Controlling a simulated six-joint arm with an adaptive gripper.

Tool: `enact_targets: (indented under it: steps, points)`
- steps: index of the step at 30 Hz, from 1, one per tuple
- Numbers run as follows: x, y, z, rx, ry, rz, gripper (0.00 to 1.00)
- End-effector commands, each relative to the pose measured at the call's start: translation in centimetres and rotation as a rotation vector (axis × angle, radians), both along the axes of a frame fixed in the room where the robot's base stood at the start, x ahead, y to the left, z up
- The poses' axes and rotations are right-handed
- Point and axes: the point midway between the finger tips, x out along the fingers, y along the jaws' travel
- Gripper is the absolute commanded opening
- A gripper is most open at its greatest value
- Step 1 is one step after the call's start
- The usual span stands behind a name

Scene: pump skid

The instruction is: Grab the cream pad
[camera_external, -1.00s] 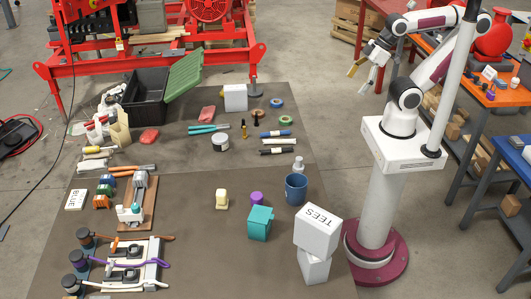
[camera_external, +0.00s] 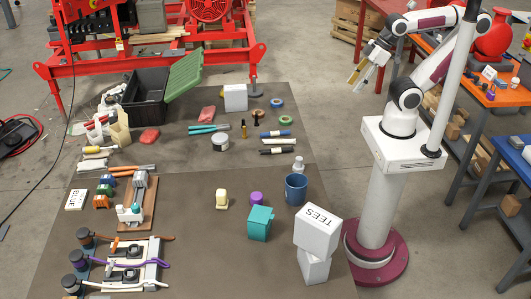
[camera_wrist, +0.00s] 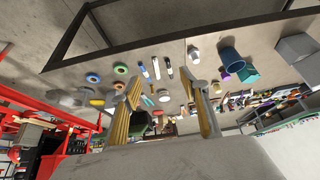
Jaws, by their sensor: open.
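A small cream block (camera_external: 222,199), which looks like the cream pad, stands on the dark mat left of the purple cylinder (camera_external: 257,198). My gripper (camera_external: 364,76) is raised at the upper right, well away from it and high above the floor. It is open and empty. In the wrist view its two yellowish fingers (camera_wrist: 165,88) are spread apart with the mat's items beyond them.
A teal box (camera_external: 260,223), a blue mug (camera_external: 296,189) and stacked white boxes (camera_external: 317,231) stand near the cream block. A black crate (camera_external: 145,98) with a green lid sits further back. Bare mat lies left of the cream block.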

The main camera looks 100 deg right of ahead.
Motion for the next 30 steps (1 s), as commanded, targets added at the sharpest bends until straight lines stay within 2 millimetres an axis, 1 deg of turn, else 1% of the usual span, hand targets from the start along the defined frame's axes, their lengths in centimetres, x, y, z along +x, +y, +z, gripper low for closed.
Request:
enact_targets:
  steps: [8, 11, 14, 20, 30]
  points:
    - [0.4, 0.2, 0.1, 0.004, -0.004, 0.005, 0.44]
    - [1.2, 0.7, 0.4, 0.014, -0.014, 0.016, 0.44]
    - [2.6, 1.4, 0.8, 0.029, -0.030, 0.033, 0.44]
    - [6.8, 3.7, 2.2, 0.076, -0.083, 0.078, 0.44]
    - [14.9, 8.4, 4.1, 0.159, -0.185, 0.136, 0.44]
